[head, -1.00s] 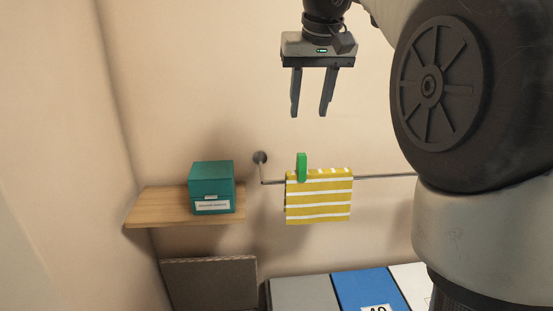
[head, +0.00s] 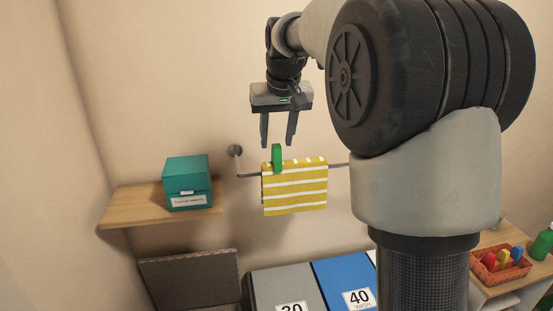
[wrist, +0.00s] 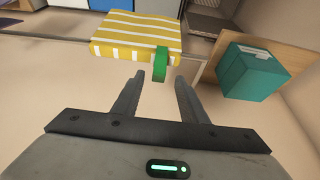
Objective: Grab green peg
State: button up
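The green peg (head: 277,158) is upright, clipped over the top edge of a yellow-and-white striped cloth (head: 295,190) hanging on a metal rail (head: 250,176). My gripper (head: 277,147) is open and points down at the peg. In the wrist view the peg (wrist: 160,64) shows just beyond the gap between the open fingertips (wrist: 160,76), with the cloth (wrist: 137,35) behind it. Nothing is held. Whether the fingertips overlap the peg's top in depth is hard to tell.
A teal box (head: 187,183) stands on a wooden shelf (head: 125,207) left of the rail; it is at right in the wrist view (wrist: 252,72). Grey and blue bins (head: 335,282) are below. An orange basket (head: 500,265) and a green bottle (head: 543,243) are at the lower right.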

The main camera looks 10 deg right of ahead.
aim_at(277, 145)
jog(key=x, duration=0.4)
jog(key=shift+d+f, duration=0.1)
jog(key=shift+f, duration=0.1)
grip_shut()
jog(key=shift+r, duration=0.15)
